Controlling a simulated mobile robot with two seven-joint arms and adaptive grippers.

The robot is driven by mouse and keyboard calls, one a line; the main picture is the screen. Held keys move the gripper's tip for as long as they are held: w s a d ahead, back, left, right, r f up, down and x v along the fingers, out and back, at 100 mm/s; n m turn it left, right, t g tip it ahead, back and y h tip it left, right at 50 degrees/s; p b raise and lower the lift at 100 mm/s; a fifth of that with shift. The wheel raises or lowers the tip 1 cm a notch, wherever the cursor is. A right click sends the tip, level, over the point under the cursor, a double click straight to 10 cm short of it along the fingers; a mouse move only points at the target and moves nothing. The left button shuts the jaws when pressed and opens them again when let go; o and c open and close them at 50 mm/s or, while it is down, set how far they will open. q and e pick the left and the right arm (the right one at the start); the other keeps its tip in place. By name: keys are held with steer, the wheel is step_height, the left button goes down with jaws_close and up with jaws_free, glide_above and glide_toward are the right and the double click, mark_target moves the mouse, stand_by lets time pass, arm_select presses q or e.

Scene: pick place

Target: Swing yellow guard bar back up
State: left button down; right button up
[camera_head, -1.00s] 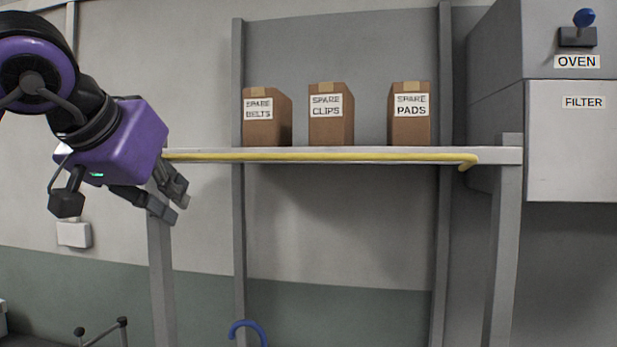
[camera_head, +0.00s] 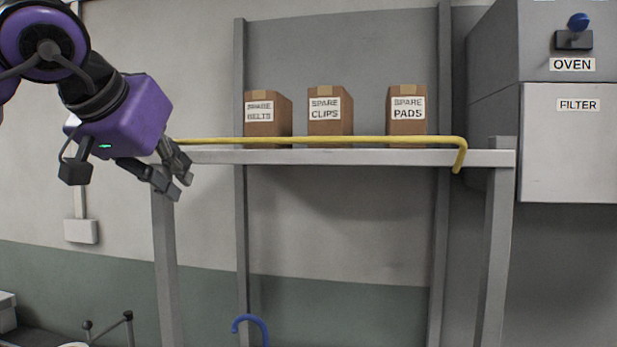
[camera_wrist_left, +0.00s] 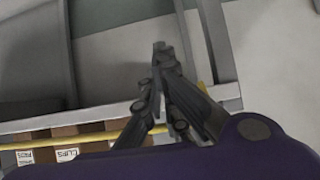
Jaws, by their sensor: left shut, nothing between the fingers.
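The yellow guard bar (camera_head: 320,140) runs along the front of the shelf, level with the lower part of the boxes and slightly above the shelf edge. Its right end bends down in a hook. Its left end is hidden behind my left gripper (camera_head: 183,187), which is shut and empty at the shelf's left end. In the left wrist view, the fingertips (camera_wrist_left: 161,48) are together, and the bar (camera_wrist_left: 133,130) passes behind the fingers. I cannot tell whether they touch it. My right gripper is not in view.
Three cardboard boxes, spare belts (camera_head: 268,116), spare clips (camera_head: 330,112) and spare pads (camera_head: 407,112), stand on the shelf (camera_head: 340,157). A grey oven and filter cabinet (camera_head: 568,150) stands at the right. A blue hook (camera_head: 252,322) is below.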

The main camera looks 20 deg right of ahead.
mark_target(178, 142)
arm_select(q)
steer(key=shift+r, duration=0.8)
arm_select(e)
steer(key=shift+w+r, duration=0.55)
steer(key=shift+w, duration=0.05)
arm_select(q)
steer(key=shift+r, duration=0.1)
steer(key=shift+w+d+r, duration=0.1)
steer(key=shift+w+r, duration=0.05)
steer(key=shift+r, duration=0.55)
steer(key=shift+w+d+r, duration=0.1)
steer(key=shift+w+r, duration=0.05)
steer(key=shift+r, duration=0.5)
steer(key=shift+p, duration=0.3)
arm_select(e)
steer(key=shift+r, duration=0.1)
arm_select(q)
steer(key=shift+s+a+f, duration=0.1)
steer(key=shift+f, duration=0.05)
steer(key=shift+s, duration=0.1)
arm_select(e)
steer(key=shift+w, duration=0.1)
